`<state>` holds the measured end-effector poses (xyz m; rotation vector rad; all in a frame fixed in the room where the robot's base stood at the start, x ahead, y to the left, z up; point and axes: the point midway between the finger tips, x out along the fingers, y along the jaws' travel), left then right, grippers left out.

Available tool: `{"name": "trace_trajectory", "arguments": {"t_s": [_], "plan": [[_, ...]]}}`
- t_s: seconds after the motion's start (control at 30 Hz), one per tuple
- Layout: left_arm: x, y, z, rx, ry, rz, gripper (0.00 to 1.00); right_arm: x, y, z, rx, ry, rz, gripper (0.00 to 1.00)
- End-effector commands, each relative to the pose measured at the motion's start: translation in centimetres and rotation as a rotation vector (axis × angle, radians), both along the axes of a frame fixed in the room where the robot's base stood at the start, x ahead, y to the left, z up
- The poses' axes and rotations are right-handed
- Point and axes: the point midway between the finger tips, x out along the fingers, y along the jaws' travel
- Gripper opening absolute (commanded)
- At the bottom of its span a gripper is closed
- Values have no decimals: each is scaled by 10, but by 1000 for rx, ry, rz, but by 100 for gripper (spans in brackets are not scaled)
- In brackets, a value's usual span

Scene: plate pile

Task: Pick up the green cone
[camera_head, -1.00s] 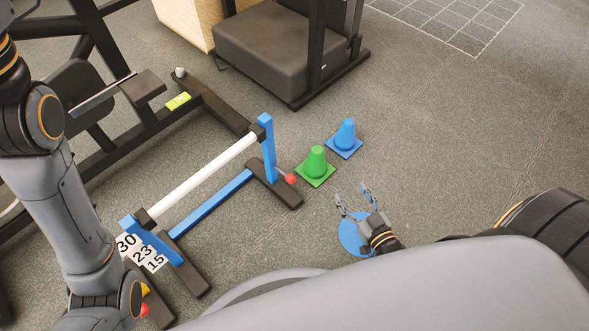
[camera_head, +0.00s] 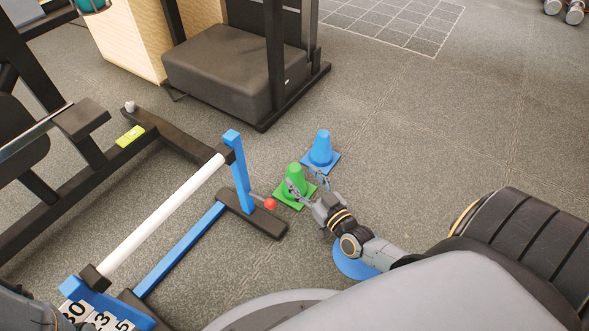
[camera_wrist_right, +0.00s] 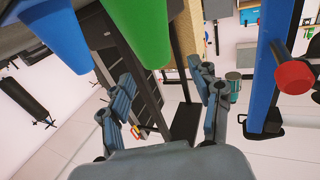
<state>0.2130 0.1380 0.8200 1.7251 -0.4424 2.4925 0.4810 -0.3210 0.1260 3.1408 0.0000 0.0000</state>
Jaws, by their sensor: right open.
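The green cone (camera_head: 295,174) stands upright on its square base on the grey floor, beside the blue hurdle's far foot. My right gripper (camera_head: 307,181) is open, with its fingers at the near right side of the cone. One finger overlaps the cone in the head view; I cannot tell if it touches. In the right wrist view the green cone (camera_wrist_right: 142,28) fills the top centre, beyond the open fingers (camera_wrist_right: 163,88), with nothing between them. My left gripper is not in view.
A blue cone (camera_head: 321,147) stands close behind the green one and shows in the wrist view (camera_wrist_right: 58,35). The hurdle's blue post (camera_head: 239,172) and red knob (camera_head: 270,204) are just left. A blue disc (camera_head: 352,264) lies under my right arm. Floor to the right is clear.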

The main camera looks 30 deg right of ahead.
Motion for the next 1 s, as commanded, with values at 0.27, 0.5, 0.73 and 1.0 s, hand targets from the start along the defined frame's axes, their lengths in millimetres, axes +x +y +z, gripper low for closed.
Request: {"name": "trace_trajectory", "arguments": {"t_s": [0.27,0.5,0.73,1.0], "plan": [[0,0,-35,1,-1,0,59,30,-3,-6,3,-5,-1,63],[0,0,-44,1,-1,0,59,51,-4,-2,1,0,0,63],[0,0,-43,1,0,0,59,51,-4,-1,1,0,0,57],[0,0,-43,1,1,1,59,51,-4,-1,1,1,0,2]]}}
